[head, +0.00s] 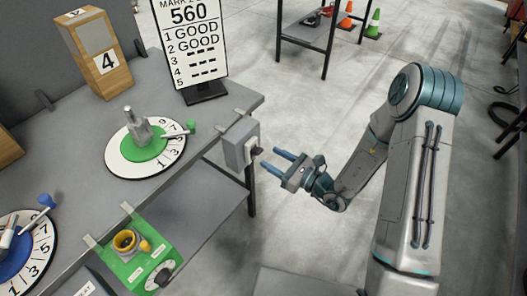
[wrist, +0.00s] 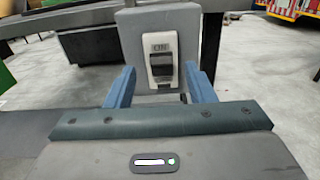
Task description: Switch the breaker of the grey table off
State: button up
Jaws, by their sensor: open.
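The breaker is a grey box (head: 240,145) fixed at the right end of the grey table (head: 222,112), with a dark switch on its right side. In the wrist view the box stands straight ahead, with a white plate marked "ON" at its top and a dark rocker switch (wrist: 162,63) in the plate. My gripper (head: 273,162) is open and empty, its blue fingers pointing at the box from the right. In the wrist view its fingers (wrist: 160,82) stand either side of the switch's lower part. I cannot tell whether anything touches.
On the table are a green dial (head: 145,148), a blue dial (head: 20,255), a wooden box marked 4 (head: 92,52) and a sign reading 560 (head: 190,35). A green panel with a yellow cup (head: 127,241) is at the front edge. Cones (head: 373,25) stand far off; open floor lies right of the table.

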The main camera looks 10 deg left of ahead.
aim_at(260, 152)
jog(key=shift+x, duration=2.35)
